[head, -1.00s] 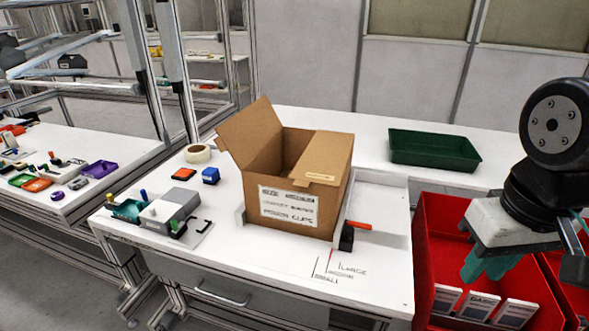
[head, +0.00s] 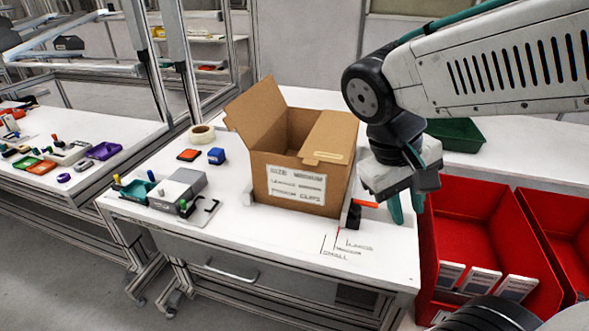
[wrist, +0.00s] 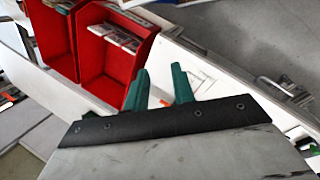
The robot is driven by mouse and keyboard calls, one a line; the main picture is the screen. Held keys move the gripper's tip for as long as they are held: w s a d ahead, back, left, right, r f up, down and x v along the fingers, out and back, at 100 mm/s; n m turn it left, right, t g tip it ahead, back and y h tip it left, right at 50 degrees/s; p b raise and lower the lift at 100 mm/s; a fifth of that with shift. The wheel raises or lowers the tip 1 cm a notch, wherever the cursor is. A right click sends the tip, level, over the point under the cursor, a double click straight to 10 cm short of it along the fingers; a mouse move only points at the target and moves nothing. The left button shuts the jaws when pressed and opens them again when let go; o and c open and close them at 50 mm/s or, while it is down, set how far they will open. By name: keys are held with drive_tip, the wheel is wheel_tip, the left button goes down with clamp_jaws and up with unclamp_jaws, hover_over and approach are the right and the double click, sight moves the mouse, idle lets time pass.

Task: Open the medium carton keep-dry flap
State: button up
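Red bins (head: 470,225) holding white cards stand at the right, close to my gripper. A dark green tray (head: 456,134) lies behind my arm. A black block with an orange bar (head: 357,212) is beside the carton's right front corner. Blue block (head: 216,155), tape roll (head: 201,134) and grey device (head: 178,188) are left.

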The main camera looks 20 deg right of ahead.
drive_tip(key=w+a+f+n+t+h, duration=0.25)
drive_tip(key=w+h, duration=0.65)
drive_tip(key=w, duration=0.5)
drive_tip(key=w+a+f+n+t+h, duration=0.2)
drive_tip(key=w+a+f+n+t, duration=0.2)
drive_tip(key=w+a+f+t, duration=0.45)
drive_tip(key=w+d+r, duration=0.2)
drive_tip(key=w+d, duration=0.1)
drive_tip(key=w, duration=0.1)
drive_tip(key=shift+w+d, duration=0.3)
drive_tip(key=shift+d, duration=0.05)
clamp_jaws()
